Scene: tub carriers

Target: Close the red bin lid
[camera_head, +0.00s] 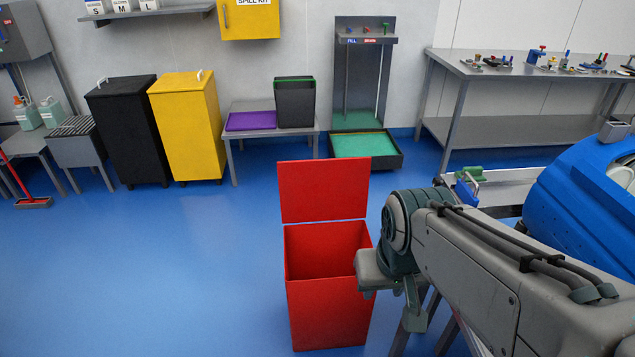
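The red bin (328,316) stands on the blue floor in the middle of the view, with its top open and its inside showing. Its red lid (322,191) is up, standing nearly upright behind the opening at the far edge. My gripper (412,312) is at the end of my arm, low beside the bin's right side. Part of my wrist overlaps the bin's right top edge in the picture; I cannot tell whether they touch. The fingers are small and partly hidden, so their opening does not show.
A yellow bin (186,126) and a black bin (128,131) stand shut at the back left. A low table (273,134) and a floor tray (365,146) are behind the red bin. A blue rounded machine (590,195) is at right. The floor left of the red bin is clear.

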